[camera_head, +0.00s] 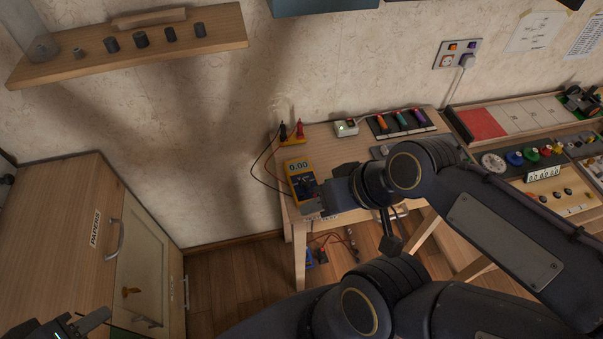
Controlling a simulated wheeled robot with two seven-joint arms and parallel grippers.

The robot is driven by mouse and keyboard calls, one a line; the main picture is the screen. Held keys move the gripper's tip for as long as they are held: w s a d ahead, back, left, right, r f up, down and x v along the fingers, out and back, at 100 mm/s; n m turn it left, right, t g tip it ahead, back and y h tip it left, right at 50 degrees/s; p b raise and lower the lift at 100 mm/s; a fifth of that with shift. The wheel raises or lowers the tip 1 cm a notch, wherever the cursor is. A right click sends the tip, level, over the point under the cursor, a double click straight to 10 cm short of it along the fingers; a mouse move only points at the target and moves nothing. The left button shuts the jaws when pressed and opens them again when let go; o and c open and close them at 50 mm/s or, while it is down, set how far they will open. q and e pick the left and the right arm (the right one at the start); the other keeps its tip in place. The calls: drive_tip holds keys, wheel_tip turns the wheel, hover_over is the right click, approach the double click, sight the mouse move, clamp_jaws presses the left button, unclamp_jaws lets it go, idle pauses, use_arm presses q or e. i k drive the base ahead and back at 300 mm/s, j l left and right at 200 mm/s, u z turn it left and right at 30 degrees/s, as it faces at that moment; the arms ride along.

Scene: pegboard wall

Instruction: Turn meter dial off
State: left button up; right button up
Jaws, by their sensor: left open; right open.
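The yellow multimeter (292,168) lies on the left end of the wooden table, and its display reads 0.00. Its dark dial face (303,184) is small, and I cannot tell where the dial points. My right gripper (316,205) is open at the meter's lower right edge and hides part of it. I cannot tell whether the fingers touch the dial. My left gripper (88,324) is open at the bottom left corner, partly cut off by the frame, far from the meter, in front of the cabinet.
Red and black probes (299,130) stand behind the meter, their leads looping left of it. A white box (346,128) and a dark tray of coloured items (402,122) sit at the table's back. A papers cabinet (70,230) stands left. My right arm covers the table's front right.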

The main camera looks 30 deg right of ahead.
sight(305, 183)
drive_tip(key=l, duration=0.45)
drive_tip(key=k+l, duration=0.15)
drive_tip(key=l, duration=0.8)
drive_tip(key=k, duration=0.05)
